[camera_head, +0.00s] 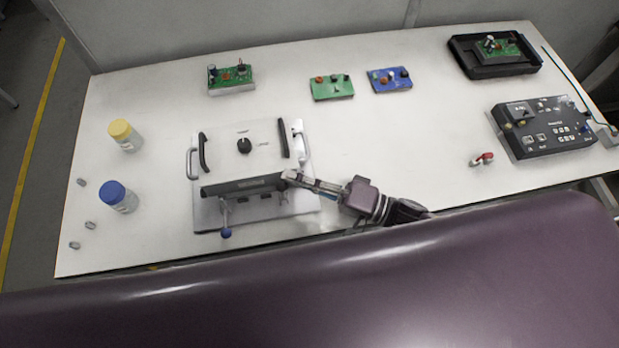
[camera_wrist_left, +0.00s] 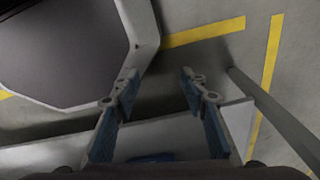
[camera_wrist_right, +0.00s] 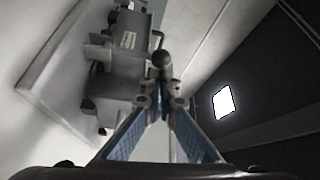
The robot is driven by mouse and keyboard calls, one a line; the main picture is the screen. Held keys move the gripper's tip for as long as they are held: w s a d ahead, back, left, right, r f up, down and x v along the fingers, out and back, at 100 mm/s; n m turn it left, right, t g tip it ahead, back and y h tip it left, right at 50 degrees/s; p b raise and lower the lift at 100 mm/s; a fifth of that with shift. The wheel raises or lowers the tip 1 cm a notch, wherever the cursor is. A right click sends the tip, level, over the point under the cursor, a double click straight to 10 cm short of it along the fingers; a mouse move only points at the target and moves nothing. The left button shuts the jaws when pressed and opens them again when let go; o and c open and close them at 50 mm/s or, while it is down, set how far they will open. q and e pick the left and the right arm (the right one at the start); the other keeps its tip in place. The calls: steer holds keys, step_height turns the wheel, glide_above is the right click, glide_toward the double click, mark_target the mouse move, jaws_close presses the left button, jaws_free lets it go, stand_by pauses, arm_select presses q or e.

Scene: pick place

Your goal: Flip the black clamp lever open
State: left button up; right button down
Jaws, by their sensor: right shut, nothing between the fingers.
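The test fixture (camera_head: 265,138) is a pale box with a lid, on a grey base near the table's front edge. Two black curved bars stand on it, one at the left (camera_head: 203,152) and one at the right (camera_head: 283,138). I cannot tell which dark part is the clamp lever. My right gripper (camera_head: 289,175) is shut and empty at the fixture's front right corner. In the right wrist view a dark rounded lever end (camera_wrist_right: 162,60) lies just beyond the fingertips; contact is unclear. My left gripper (camera_wrist_left: 158,78) is open and empty, above the floor.
A blue-knobbed lever (camera_head: 226,232) sticks out at the fixture's front. Yellow-capped (camera_head: 125,135) and blue-capped (camera_head: 118,197) bottles stand left. Green (camera_head: 331,87) and blue (camera_head: 389,79) boards lie behind; a black control box (camera_head: 543,128) is right.

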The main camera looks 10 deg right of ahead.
arm_select(q)
steer(key=shift+s, duration=0.55)
arm_select(e)
steer(key=shift+a, duration=0.15)
arm_select(q)
steer(key=shift+f, duration=0.1)
